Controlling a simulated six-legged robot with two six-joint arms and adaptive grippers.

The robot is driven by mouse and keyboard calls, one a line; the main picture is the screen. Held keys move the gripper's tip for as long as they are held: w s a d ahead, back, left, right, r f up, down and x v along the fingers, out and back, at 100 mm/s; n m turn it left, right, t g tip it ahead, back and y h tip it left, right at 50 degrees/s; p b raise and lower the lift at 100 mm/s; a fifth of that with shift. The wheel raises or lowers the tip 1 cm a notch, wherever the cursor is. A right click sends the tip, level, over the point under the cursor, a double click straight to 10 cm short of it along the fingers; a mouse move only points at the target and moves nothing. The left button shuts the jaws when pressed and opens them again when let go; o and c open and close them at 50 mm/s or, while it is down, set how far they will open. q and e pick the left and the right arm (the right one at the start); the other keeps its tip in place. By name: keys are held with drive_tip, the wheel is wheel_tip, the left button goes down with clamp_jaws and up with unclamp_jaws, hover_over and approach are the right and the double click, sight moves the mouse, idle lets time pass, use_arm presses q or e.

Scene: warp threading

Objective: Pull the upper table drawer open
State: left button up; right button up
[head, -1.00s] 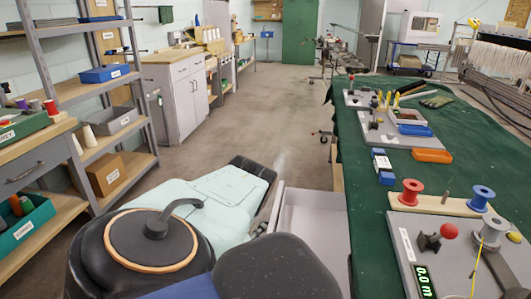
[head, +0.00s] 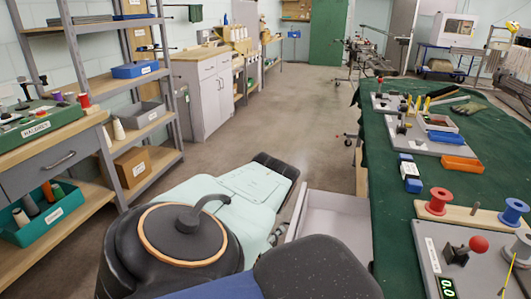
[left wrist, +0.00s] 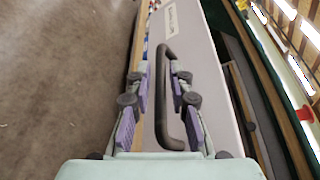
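The upper table drawer (head: 338,199) stands out from the table's left side in the head view, with its light grey inside showing. In the left wrist view its grey front (left wrist: 205,60) carries a white label (left wrist: 171,18) and a black bar handle (left wrist: 162,95). My left gripper (left wrist: 161,85) has its purple-padded fingers on both sides of the handle, with gaps visible. In the head view the gripper (head: 279,232) is small beside the drawer front and largely hidden by my arm. My right gripper is not in view.
The green-covered table (head: 405,220) bears a red spool (head: 438,201), a blue spool (head: 513,211) and an orange tray (head: 462,164). Shelving (head: 135,84) with bins stands at the left. The floor (head: 290,120) between is clear.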

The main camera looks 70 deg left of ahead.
use_arm(q)
drive_tip(key=v, duration=1)
drive_tip(key=shift+w, duration=0.1)
idle(0.3)
